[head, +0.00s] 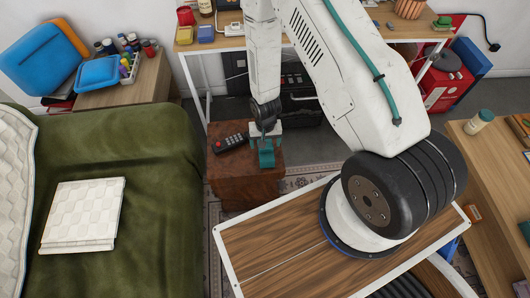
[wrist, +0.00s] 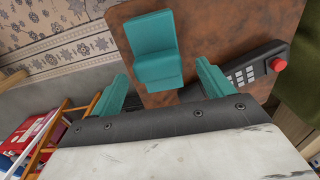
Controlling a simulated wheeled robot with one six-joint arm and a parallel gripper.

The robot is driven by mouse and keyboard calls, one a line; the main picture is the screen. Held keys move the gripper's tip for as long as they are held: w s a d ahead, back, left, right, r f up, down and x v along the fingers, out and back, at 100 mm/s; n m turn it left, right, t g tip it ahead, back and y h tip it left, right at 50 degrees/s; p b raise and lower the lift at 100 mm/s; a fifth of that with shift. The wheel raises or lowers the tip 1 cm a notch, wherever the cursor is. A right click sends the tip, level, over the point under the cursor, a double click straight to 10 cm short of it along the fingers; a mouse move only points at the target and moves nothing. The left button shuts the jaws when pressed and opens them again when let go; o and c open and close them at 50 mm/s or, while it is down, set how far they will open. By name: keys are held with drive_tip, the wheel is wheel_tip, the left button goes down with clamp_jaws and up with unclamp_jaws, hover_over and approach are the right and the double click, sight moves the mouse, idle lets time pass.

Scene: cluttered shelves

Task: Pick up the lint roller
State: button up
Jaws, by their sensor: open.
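I cannot make out a lint roller for certain in either view. My gripper (head: 265,141) is over the brown side table (head: 230,178) in the head view. In the wrist view my gripper (wrist: 161,74) is open, with a teal finger at each side. A teal, L-shaped piece (wrist: 152,38) shows beyond and between the fingers, against the brown top; it looks like a small stand. I cannot tell whether the fingers touch it. A black remote-like thing with a red button (head: 229,142) lies left of my gripper; it shows at the right in the wrist view (wrist: 245,76).
A green-covered bed (head: 150,200) with a folded white quilt (head: 83,214) is at left. A desk (head: 215,43) with small items is behind. A wooden table (head: 490,190) with a jar (head: 479,121) is at right.

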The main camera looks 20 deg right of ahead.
sight(266, 150)
drive_tip(key=f, duration=0.4)
drive_tip(key=shift+s+f, duration=0.25)
drive_tip(key=shift+f, duration=0.15)
drive_tip(key=c, duration=1.2)
drive_tip(key=shift+o, duration=0.2)
drive_tip(key=shift+r, duration=0.2)
drive_tip(key=shift+r, duration=0.6)
wheel_tip(266, 150, up, 2)
drive_tip(key=shift+w+r, duration=0.1)
drive_tip(key=shift+r, duration=0.05)
drive_tip(key=s+r, duration=0.1)
drive_tip(key=s, duration=1.5)
